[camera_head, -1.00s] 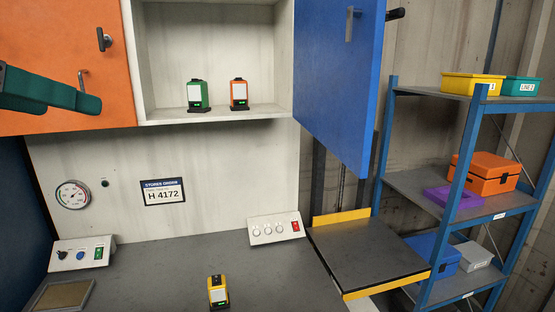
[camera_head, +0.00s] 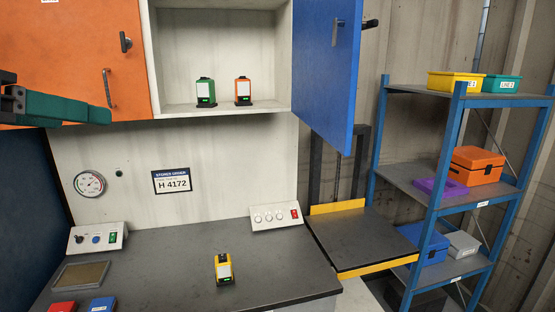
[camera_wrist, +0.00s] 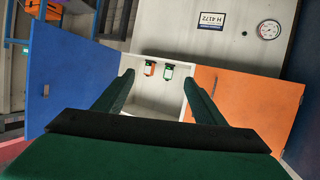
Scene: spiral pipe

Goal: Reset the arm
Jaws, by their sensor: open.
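My gripper (camera_wrist: 159,98) is open and empty in the wrist view, its two dark green fingers spread apart. It faces the open wall cabinet (camera_wrist: 152,108), and no object is between the fingers. In the head view, a green part of my arm's end (camera_head: 60,108) shows at the left edge, in front of the orange cabinet door (camera_head: 70,60). A green device (camera_head: 205,92) and an orange device (camera_head: 243,91) stand upright on the cabinet shelf. A yellow device (camera_head: 223,269) stands on the grey worktop (camera_head: 170,270).
The blue cabinet door (camera_head: 325,70) stands open to the right. A lift platform (camera_head: 360,240) with yellow edges adjoins the worktop. A blue shelf rack (camera_head: 455,190) holds several boxes. Control panels (camera_head: 275,217) sit at the worktop's back. Red (camera_head: 62,307) and blue (camera_head: 102,304) items lie front left.

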